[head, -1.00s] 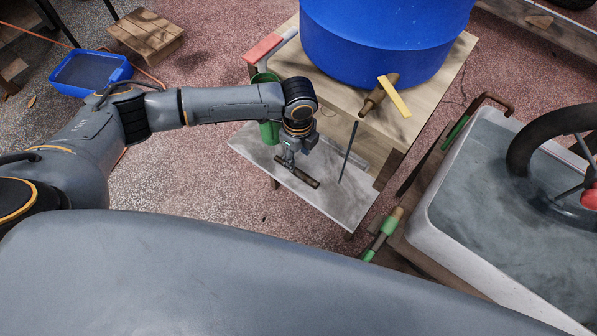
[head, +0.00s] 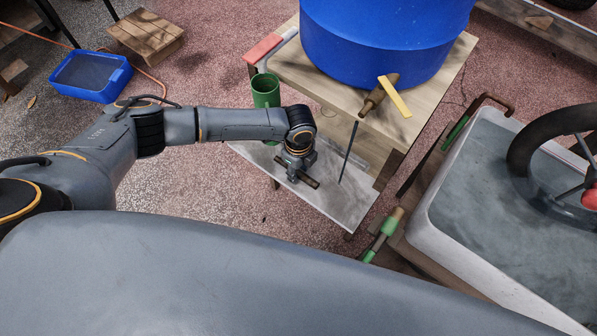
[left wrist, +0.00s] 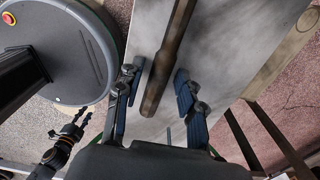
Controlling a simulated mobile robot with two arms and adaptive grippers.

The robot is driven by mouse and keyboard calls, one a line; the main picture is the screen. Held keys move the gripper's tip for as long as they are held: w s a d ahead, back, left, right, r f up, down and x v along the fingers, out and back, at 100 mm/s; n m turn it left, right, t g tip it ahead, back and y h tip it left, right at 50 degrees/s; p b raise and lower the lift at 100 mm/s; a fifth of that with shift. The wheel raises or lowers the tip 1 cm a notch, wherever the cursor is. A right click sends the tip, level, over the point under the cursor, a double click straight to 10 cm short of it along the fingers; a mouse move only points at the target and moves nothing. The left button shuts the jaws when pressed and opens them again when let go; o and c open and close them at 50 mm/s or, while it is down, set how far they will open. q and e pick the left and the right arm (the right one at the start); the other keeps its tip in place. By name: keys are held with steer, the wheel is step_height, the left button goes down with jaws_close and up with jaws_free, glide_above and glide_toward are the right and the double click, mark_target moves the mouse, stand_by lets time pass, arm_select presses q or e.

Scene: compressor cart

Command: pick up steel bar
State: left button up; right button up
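The steel bar, a dark brownish bar (head: 311,182), lies on the pale grey shelf plate (head: 345,206), partly hidden by my left gripper (head: 294,174) in the head view. In the left wrist view the bar (left wrist: 169,55) runs from the top edge down between the two fingers of my left gripper (left wrist: 158,76). The fingers are apart, with a visible gap on each side of the bar. My right gripper (left wrist: 70,130) shows small at the lower left of the left wrist view; its finger state is unclear.
A thin dark rod (head: 348,152) stands at the plate's right side. A green cup (head: 265,90) is behind my left forearm. A blue tank (head: 385,40) stands on the wooden top, with a yellow strip (head: 395,97) near it. A grey tub (head: 480,210) is at right.

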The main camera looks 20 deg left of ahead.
arm_select(q)
jaws_close()
steer(key=shift+r, duration=0.1)
